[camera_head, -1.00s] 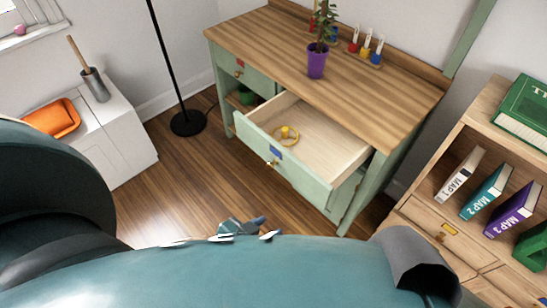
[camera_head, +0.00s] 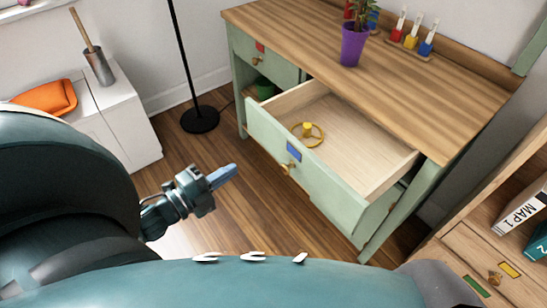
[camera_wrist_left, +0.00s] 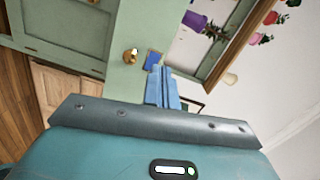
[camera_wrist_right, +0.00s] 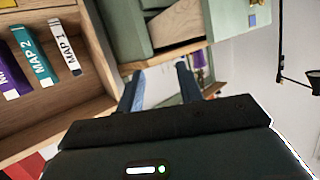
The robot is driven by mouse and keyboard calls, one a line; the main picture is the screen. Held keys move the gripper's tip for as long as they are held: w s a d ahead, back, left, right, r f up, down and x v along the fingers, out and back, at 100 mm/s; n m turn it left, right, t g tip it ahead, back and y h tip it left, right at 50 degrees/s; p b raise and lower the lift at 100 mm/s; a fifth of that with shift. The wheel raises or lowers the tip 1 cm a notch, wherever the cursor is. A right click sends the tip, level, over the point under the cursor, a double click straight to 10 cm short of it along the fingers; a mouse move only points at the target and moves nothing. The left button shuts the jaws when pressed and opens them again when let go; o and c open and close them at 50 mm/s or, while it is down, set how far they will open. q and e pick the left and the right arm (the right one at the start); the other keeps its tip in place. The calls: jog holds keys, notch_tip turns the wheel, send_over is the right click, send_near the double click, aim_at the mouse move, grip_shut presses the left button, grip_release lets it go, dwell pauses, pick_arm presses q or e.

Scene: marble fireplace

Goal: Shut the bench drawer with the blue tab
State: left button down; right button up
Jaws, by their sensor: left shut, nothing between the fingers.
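The green bench (camera_head: 400,75) has a wooden top. Its drawer (camera_head: 335,190) with the blue tab (camera_head: 294,151) and a brass knob (camera_head: 287,169) is pulled well out, and a yellow wheel-shaped thing (camera_head: 308,134) lies inside. My left gripper (camera_head: 223,175) is shut and empty, apart from the drawer front and to its left. In the left wrist view its fingers (camera_wrist_left: 163,88) point toward the blue tab (camera_wrist_left: 152,61) and knob (camera_wrist_left: 131,55). My right gripper (camera_wrist_right: 158,85) has its fingers apart with nothing between them; I cannot make it out in the head view.
A smaller drawer with a red tab (camera_head: 259,46) looks shut. A purple plant pot (camera_head: 353,46) stands on the bench. A shelf unit (camera_head: 470,240) is at right, a lamp base (camera_head: 200,119) and white cabinet (camera_head: 122,130) at left. Floor before the drawer is clear.

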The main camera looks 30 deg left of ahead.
pick_arm(q)
jog(key=m+h, duration=0.1)
jog(key=m, duration=0.2)
jog(key=b, duration=0.1)
send_near(282, 140)
jog(key=x, duration=0.7)
pick_arm(e)
jog(key=shift+w+a+f, duration=0.2)
jog(key=shift+f, duration=0.5)
